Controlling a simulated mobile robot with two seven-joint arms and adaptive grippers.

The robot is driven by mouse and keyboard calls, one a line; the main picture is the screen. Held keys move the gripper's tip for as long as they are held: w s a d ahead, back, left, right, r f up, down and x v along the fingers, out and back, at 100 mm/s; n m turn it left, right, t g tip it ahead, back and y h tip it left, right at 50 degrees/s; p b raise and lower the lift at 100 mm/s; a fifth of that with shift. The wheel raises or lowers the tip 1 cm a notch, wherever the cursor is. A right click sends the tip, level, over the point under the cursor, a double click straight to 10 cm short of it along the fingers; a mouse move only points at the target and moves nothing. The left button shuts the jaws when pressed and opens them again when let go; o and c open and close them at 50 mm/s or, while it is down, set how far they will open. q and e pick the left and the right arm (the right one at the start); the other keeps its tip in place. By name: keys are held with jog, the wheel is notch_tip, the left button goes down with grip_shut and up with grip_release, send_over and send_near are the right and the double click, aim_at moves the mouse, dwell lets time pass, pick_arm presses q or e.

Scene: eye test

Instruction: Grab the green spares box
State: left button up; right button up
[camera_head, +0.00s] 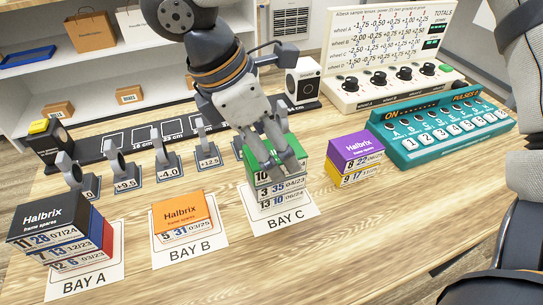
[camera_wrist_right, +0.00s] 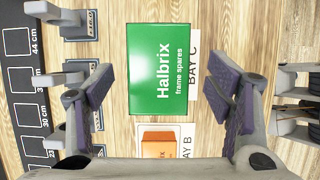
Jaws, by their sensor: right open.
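The green spares box (camera_head: 251,160) is the top box of a stack at Bay C in the head view. In the right wrist view its green Halbrix lid (camera_wrist_right: 142,90) faces the camera. My right gripper (camera_head: 280,160) is over this stack and hides much of the lid in the head view. It is open, with the green box between its two fingers as seen in the wrist view (camera_wrist_right: 160,88). Whether the fingers touch the box I cannot tell. My left gripper is in neither view.
A dark-topped stack (camera_head: 50,216) stands at Bay A, an orange box (camera_head: 181,212) at Bay B. A purple-topped stack (camera_head: 357,146) stands right of Bay C, beside the teal pulse panel (camera_head: 440,130). Several grey upright holders (camera_head: 165,150) line the left. The front table is clear.

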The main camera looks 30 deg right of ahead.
jog(key=shift+x, duration=1.25)
jog(key=shift+w+r, duration=0.1)
jog(key=shift+f, duration=0.25)
jog(key=shift+c, duration=0.3)
jog(key=c, duration=1.2)
